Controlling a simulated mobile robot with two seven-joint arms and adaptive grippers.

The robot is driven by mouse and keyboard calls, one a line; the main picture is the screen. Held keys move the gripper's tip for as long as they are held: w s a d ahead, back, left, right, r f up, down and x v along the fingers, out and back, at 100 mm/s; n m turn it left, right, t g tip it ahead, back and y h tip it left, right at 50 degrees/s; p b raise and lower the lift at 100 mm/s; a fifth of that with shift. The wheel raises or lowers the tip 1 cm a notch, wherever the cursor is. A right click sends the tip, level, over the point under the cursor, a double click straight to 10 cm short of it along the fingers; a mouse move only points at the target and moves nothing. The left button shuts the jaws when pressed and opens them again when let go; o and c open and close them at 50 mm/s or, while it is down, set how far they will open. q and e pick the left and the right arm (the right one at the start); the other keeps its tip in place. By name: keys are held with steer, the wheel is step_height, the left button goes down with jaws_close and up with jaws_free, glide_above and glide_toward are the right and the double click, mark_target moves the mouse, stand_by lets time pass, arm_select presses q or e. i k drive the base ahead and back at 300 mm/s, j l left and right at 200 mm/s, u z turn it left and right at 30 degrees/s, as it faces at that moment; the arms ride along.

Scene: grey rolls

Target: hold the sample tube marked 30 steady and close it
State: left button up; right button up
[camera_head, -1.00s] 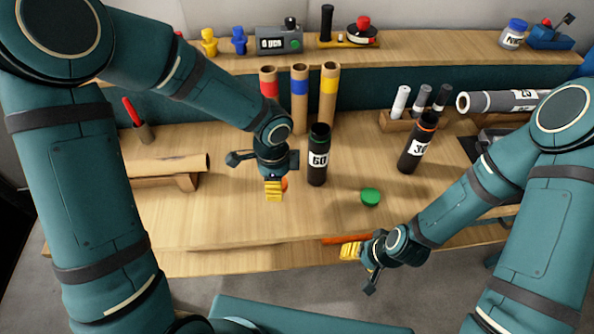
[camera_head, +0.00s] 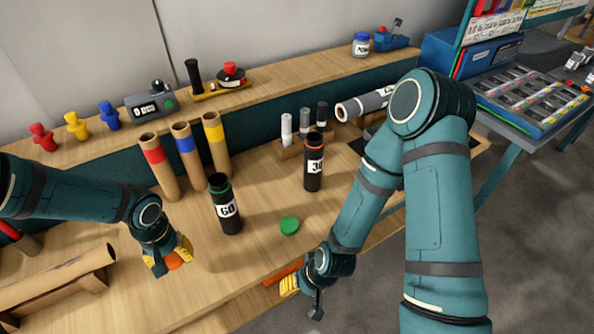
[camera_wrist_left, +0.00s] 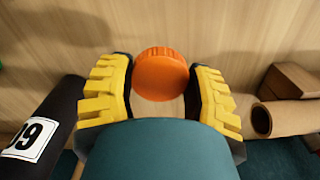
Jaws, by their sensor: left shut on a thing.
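The sample tube marked 30 (camera_head: 313,172) is black with an orange ring at its open top. It stands in the middle of the bench, clear of both grippers. An orange cap (camera_head: 173,261) is between the yellow fingers of my left gripper (camera_head: 168,258), low over the bench at left. In the left wrist view the orange cap (camera_wrist_left: 161,75) shows between both fingers (camera_wrist_left: 160,88), which are shut on it. My right gripper (camera_head: 289,287) is near the bench's front edge, away from the tube; its finger gap is unclear.
A black tube marked 60 (camera_head: 226,207) with a green ring stands between my left gripper and tube 30. A green cap (camera_head: 289,225) lies on the bench. Three cardboard tubes (camera_head: 187,160) and a rack of small tubes (camera_head: 291,150) stand behind.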

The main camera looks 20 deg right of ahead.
mark_target(314, 147)
steer(key=l+u, duration=0.25)
steer(key=l, duration=0.65)
steer(key=l+u, duration=0.25)
steer(key=l, duration=0.7)
steer(key=k, duration=0.05)
